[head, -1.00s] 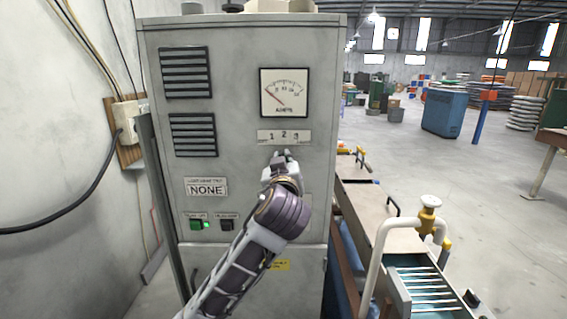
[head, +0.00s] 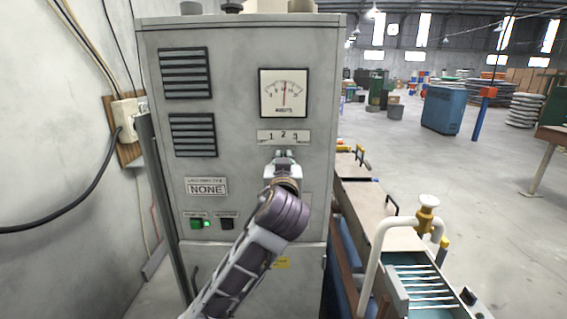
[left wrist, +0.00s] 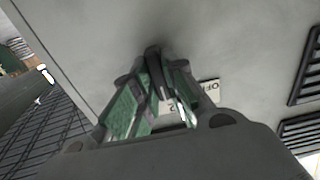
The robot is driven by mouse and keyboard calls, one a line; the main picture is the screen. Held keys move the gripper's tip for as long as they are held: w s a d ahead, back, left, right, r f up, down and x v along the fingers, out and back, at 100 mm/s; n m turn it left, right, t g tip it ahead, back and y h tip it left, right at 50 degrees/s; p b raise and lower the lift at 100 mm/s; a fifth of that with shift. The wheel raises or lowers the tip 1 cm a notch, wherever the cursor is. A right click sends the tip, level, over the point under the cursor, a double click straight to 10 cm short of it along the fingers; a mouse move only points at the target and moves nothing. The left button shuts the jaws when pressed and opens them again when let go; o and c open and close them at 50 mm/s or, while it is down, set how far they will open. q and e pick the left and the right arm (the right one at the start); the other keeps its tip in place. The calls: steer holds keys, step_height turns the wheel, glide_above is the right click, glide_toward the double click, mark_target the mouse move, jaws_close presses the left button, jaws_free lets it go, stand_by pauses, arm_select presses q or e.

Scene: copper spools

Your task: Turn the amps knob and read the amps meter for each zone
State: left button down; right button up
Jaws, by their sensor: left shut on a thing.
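The amps meter (head: 284,93) is on the upper right of the grey cabinet's front. My left gripper (head: 284,158) is at the cabinet front just under this plate. In the left wrist view its green-padded fingers (left wrist: 152,98) are closed around the dark amps knob (left wrist: 153,62). In the head view the gripper hides most of the knob. My right gripper is not in view.
The grey cabinet (head: 235,120) has vents, a sign reading NONE (head: 207,188), a lit green button (head: 197,224) and a dark button (head: 227,224). A bench with a white tube frame (head: 375,262) stands to the right. A wall is close on the left.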

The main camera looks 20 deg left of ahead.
arm_select(q)
steer(key=c, duration=1.5)
jaws_free()
steer(key=shift+o, duration=0.2)
steer(key=v, duration=1.2)
